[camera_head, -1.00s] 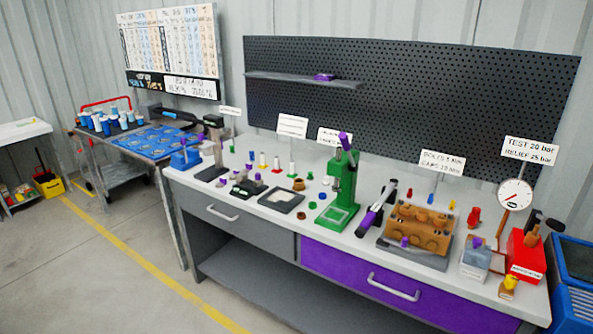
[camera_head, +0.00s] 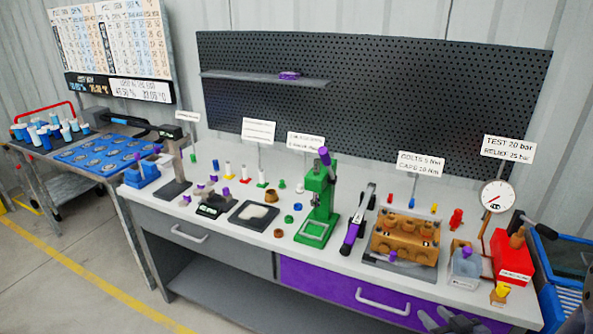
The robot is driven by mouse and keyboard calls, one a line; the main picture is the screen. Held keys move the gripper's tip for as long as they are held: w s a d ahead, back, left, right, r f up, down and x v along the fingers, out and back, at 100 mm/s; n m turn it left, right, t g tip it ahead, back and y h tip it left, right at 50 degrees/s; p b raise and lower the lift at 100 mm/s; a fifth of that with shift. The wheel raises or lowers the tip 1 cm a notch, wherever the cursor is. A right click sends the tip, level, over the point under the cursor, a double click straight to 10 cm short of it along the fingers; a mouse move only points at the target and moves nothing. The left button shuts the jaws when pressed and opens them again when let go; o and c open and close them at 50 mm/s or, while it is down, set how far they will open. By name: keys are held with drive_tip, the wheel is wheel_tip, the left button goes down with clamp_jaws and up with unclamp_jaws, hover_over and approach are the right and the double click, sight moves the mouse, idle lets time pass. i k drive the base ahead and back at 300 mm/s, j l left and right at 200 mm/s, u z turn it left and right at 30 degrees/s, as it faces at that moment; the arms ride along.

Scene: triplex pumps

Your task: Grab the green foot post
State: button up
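A small white post with a green foot (camera_head: 262,178) stands upright on the workbench, left of the green press. Similar white posts stand in a row to its left, one with a red foot (camera_head: 245,175) and one with a yellow foot (camera_head: 229,170). What looks like my gripper (camera_head: 445,320) shows as a dark grey shape at the bottom edge, right of the middle, far from the posts. It is cut off by the frame, so I cannot tell whether it is open or shut.
The green press (camera_head: 319,200) stands right of the posts. A dark square tray (camera_head: 236,215) lies in front of them, and a brown pump block (camera_head: 405,238) sits farther right. Small green and brown rings lie nearby. A pegboard (camera_head: 380,105) rises behind the bench (camera_head: 345,262).

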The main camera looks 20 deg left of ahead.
sight(262, 183)
drive_tip(key=i+j, duration=0.1)
drive_tip(key=j, duration=0.3)
drive_tip(key=i+j, duration=0.1)
drive_tip(key=j, duration=0.3)
drive_tip(key=i+j, duration=0.15)
drive_tip(key=j, duration=0.25)
drive_tip(key=i+j, duration=0.1)
drive_tip(key=j, duration=0.3)
drive_tip(key=i+j, duration=0.1)
drive_tip(key=j, duration=0.35)
drive_tip(key=i+j, duration=0.1)
drive_tip(key=j, duration=0.3)
drive_tip(key=i+j, duration=0.65)
drive_tip(key=j, duration=0.25)
